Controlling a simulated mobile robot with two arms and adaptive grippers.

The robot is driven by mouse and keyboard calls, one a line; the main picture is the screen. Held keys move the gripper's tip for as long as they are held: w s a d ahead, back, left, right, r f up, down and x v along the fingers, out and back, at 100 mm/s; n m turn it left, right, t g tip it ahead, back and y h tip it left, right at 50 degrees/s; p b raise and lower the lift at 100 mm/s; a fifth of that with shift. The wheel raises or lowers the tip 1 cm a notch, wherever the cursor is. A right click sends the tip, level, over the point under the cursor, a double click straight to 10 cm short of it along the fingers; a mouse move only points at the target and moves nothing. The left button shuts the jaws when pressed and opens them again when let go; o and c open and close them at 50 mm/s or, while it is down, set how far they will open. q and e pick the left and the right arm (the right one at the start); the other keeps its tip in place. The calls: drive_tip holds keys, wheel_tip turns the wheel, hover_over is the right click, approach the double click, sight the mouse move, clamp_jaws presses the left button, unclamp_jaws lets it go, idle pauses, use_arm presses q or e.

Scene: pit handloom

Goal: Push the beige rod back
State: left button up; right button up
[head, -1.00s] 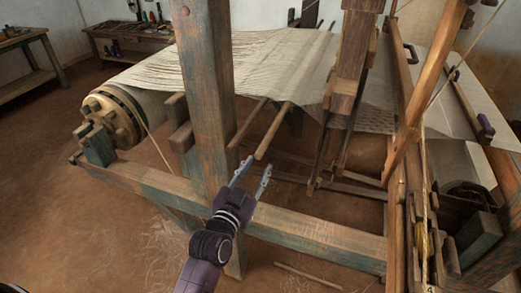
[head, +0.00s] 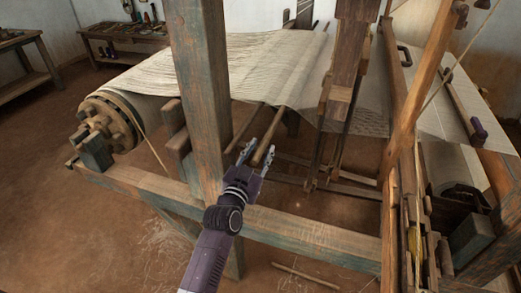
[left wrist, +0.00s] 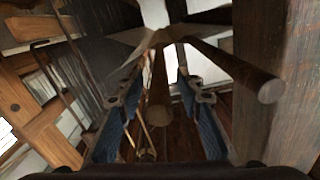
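Two wooden rods stick out toward me from under the cloth of the loom. The right one (head: 272,134), slightly lighter and tan, fits the beige rod best; the left one (head: 245,127) is darker. My left gripper (head: 259,151) is at the near end of the right rod, its fingers apart on either side. In the left wrist view the round end of that rod (left wrist: 158,116) lies between the two open fingers (left wrist: 161,93), with a visible gap on each side. The other rod's end (left wrist: 268,91) is outside the fingers, to the right. My right gripper is not in view.
A thick upright post (head: 201,95) stands just left of my gripper. A low frame beam (head: 310,233) runs below and in front of it. The cloth (head: 265,60) stretches above the rods. Hanging wooden parts (head: 345,90) are to the right.

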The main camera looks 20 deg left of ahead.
use_arm(q)
clamp_jaws()
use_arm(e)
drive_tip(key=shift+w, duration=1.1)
use_arm(q)
drive_tip(key=a, duration=0.4)
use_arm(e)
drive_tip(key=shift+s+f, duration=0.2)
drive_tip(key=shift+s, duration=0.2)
use_arm(q)
drive_tip(key=shift+c, duration=2)
unclamp_jaws()
drive_tip(key=o, duration=0.4)
drive_tip(key=shift+a, duration=0.15)
